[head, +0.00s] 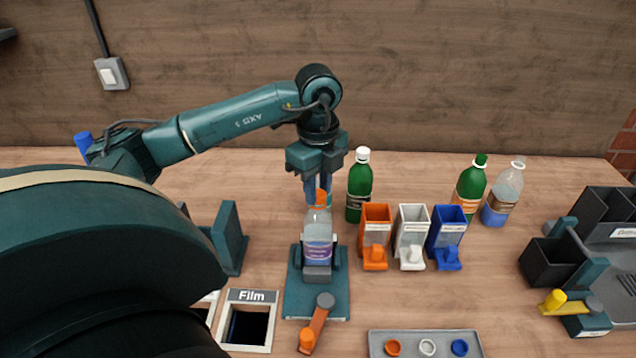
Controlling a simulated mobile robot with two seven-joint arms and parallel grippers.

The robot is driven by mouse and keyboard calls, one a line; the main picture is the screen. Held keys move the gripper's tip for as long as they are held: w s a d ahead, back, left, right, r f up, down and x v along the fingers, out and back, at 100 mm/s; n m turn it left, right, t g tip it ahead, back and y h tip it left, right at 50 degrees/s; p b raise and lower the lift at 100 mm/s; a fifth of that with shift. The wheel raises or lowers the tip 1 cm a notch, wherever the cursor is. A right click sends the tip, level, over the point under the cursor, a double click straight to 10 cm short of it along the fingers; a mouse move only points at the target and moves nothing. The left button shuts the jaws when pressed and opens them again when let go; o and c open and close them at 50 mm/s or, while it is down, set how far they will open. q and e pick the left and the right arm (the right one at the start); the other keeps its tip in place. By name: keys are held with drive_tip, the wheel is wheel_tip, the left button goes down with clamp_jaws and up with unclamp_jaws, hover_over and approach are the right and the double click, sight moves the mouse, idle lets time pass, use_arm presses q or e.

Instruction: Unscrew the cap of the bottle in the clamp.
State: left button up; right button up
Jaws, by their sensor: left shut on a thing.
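A clear bottle (318,232) with a purple-blue label stands upright in the clamp (318,307), which has a green base plate and an orange-ended lever. An orange cap (321,198) is at the top of the bottle's neck. My left gripper (319,189) points straight down over the bottle. Its blue fingers are shut on the orange cap and partly hide it. I cannot tell whether the cap still touches the neck. My right gripper is not in view.
Orange (376,226), white (411,227) and blue (446,227) dispensers stand right of the clamp. A green bottle (359,188) stands close behind. Two more bottles are farther right. A grey tray (378,338) holding caps lies in front. The Film bin (250,296) is at left.

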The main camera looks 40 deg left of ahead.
sight(318, 193)
use_arm(q)
drive_tip(key=shift+n, duration=1.1)
drive_tip(key=shift+n, duration=0.9)
drive_tip(key=shift+r, duration=0.15)
drive_tip(key=shift+r, duration=0.75)
drive_tip(key=shift+r, duration=0.15)
drive_tip(key=shift+r, duration=2.45)
